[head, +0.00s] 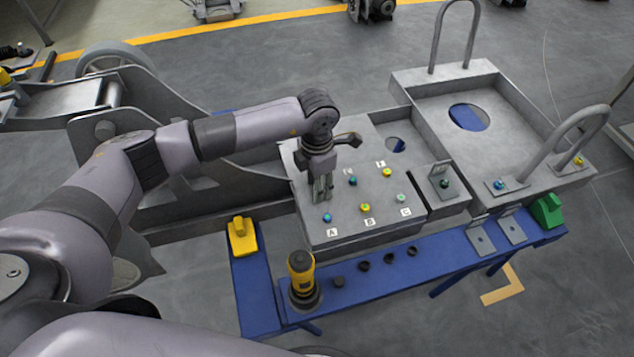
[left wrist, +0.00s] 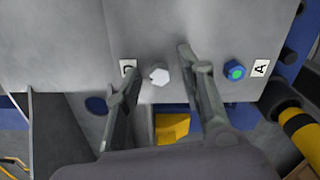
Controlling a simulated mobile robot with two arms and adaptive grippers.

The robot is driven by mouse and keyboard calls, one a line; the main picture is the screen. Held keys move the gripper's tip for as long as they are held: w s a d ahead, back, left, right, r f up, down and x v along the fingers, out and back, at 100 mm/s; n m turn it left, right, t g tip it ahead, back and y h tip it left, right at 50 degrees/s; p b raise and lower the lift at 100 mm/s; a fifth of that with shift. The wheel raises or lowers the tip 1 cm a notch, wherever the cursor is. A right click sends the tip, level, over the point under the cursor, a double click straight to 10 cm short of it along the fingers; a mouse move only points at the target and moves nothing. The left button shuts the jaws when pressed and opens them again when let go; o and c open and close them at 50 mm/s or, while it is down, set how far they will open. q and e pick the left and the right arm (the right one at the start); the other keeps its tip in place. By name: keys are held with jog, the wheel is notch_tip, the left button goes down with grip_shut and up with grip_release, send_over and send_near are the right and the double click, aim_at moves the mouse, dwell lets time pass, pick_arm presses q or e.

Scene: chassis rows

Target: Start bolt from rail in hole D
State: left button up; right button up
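The grey chassis plate (head: 340,222) carries several coloured bolts beside letter labels. My left gripper (head: 321,198) points down over the plate's left part, above the bolt by label A (head: 327,217). In the left wrist view, a pale hex bolt (left wrist: 159,76) stands beside label D (left wrist: 128,67), between the fingers of my left gripper (left wrist: 158,62). The fingers are apart, with gaps on both sides of the bolt head. How deep the bolt sits is hidden. In the head view the gripper covers hole D. The blue rail (head: 450,262) runs along the front. My right gripper is out of view.
A yellow-and-black tool (head: 302,275) stands on the rail's left end, beside several small dark round parts (head: 364,265). A yellow block (head: 242,237) and a green block (head: 547,210) sit near the rail's ends. A grey tray with hoop handles (head: 535,130) stands at right.

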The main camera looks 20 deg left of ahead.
pick_arm(q)
notch_tip(320, 180, up, 12)
dwell(0.7)
dwell(0.4)
